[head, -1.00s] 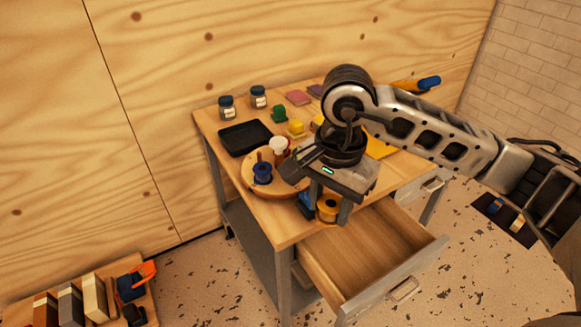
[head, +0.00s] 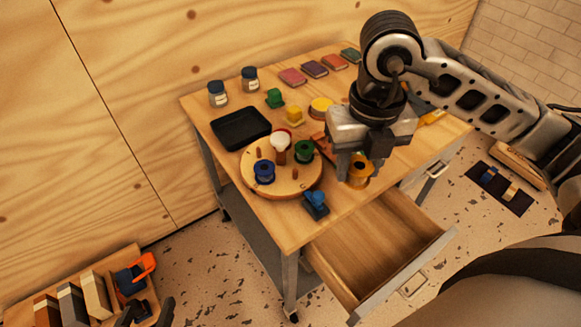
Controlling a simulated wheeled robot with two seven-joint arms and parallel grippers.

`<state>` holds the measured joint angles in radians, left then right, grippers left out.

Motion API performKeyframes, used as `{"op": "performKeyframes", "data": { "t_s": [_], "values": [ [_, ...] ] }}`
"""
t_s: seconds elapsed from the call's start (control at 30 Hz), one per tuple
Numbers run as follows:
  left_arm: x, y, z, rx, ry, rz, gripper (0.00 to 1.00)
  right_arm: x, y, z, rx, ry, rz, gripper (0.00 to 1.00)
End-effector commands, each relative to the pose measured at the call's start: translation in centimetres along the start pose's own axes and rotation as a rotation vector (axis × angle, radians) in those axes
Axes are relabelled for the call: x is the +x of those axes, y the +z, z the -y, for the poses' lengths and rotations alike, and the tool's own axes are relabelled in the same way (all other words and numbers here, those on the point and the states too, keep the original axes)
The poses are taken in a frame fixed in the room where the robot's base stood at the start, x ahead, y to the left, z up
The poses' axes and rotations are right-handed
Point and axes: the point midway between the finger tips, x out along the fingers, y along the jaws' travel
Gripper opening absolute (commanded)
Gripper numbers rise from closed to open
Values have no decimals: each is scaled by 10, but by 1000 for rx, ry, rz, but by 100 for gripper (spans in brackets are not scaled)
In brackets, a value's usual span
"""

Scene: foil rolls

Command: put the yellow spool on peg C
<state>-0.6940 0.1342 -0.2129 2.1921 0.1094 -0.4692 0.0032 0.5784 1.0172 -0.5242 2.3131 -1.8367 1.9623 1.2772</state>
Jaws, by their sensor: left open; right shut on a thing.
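The yellow spool (head: 361,176) is held in my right gripper (head: 356,168), which is shut on it, to the right of the round wooden board (head: 286,190). The gripper's fingers and palm hide part of the spool. The board carries a blue spool (head: 264,173), a green spool (head: 304,152), a white-topped piece (head: 281,139) and bare wooden pegs, such as one at its front (head: 294,174). I cannot read peg letters, so I cannot tell which is peg C. My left gripper (head: 149,313) shows only its dark fingertips at the bottom edge, open and apart from the board.
A black tray (head: 241,128), two jars (head: 218,94), coloured blocks (head: 294,115) and small books (head: 293,77) lie behind the board. A blue item (head: 315,204) lies at its front. An open drawer (head: 375,245) juts out below the tabletop. A low shelf (head: 90,285) stands lower left.

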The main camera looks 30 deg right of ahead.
Motion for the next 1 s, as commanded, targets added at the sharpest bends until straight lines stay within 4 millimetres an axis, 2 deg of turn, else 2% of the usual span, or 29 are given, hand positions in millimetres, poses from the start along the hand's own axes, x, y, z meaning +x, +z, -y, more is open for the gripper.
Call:
{"op": "performKeyframes", "data": {
  "t_s": [0.17,0.27,0.6,0.8,1.0],
  "values": [
    [0,0,0,-1,-1,2,59,-2,1,1,108,-1,2,16],
    [0,0,1,0,-2,5,59,4,11,-7,122,2,0,16],
    [-1,1,1,7,-7,13,59,43,78,-52,120,-2,-2,16],
    [1,3,1,3,-5,12,59,79,101,-67,119,-4,0,16],
    [0,1,1,1,-3,7,59,92,111,-73,119,-3,3,16]
  ]
}}
